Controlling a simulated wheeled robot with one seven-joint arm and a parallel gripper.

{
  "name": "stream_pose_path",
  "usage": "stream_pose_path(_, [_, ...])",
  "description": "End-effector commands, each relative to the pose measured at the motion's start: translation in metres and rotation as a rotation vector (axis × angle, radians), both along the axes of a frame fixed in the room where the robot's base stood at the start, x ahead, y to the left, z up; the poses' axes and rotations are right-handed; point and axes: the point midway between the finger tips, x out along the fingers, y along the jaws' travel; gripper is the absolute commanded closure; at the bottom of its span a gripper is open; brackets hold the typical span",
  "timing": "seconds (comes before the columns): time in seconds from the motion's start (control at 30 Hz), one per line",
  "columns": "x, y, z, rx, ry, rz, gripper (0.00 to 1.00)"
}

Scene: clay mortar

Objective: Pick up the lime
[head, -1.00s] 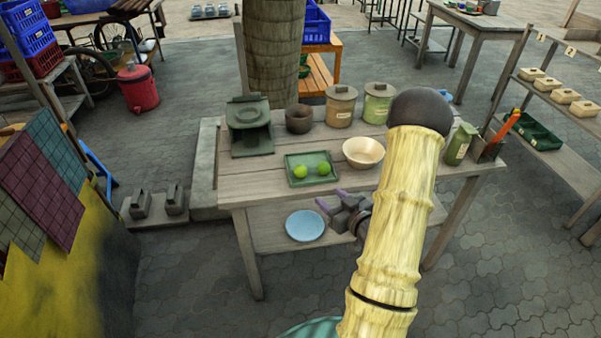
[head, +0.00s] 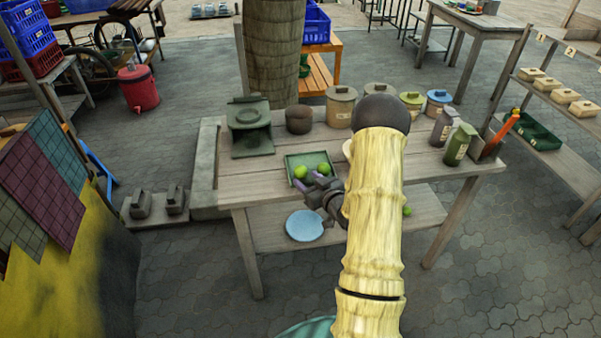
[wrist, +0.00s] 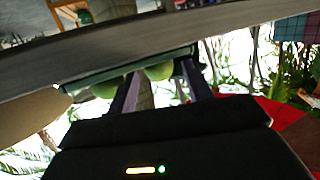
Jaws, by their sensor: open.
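Two green limes, a left one (head: 300,171) and a right one (head: 324,169), lie in a green tray (head: 292,158) on the wooden table. My gripper (head: 309,183) is open and empty at the tray's near side, its purple fingers pointing toward the limes. In the wrist view the limes (wrist: 158,71) (wrist: 105,90) show beyond and partly between the fingers (wrist: 160,90), below the tray's edge (wrist: 85,76). I cannot tell whether a finger touches a lime.
A cream bowl (head: 347,150) is mostly hidden behind my arm. A dark pot (head: 298,119), a dark green stove-like object (head: 250,130) and several canisters stand around the tray. A blue plate (head: 304,226) and a small green round thing (head: 407,211) are on the lower shelf.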

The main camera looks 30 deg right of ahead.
Motion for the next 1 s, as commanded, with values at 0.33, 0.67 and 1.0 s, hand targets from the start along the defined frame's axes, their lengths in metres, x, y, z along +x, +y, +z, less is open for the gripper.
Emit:
stream_pose_path(0.33, [0.034, 0.001, 0.004, -0.002, -0.003, 0.003, 0.49])
stream_pose_path(0.67, [0.053, 0.003, -0.002, 0.0, 0.0, 0.0, 0.49])
stream_pose_path(1.0, [0.052, 0.003, -0.002, -0.001, 0.0, 0.0, 0.49])
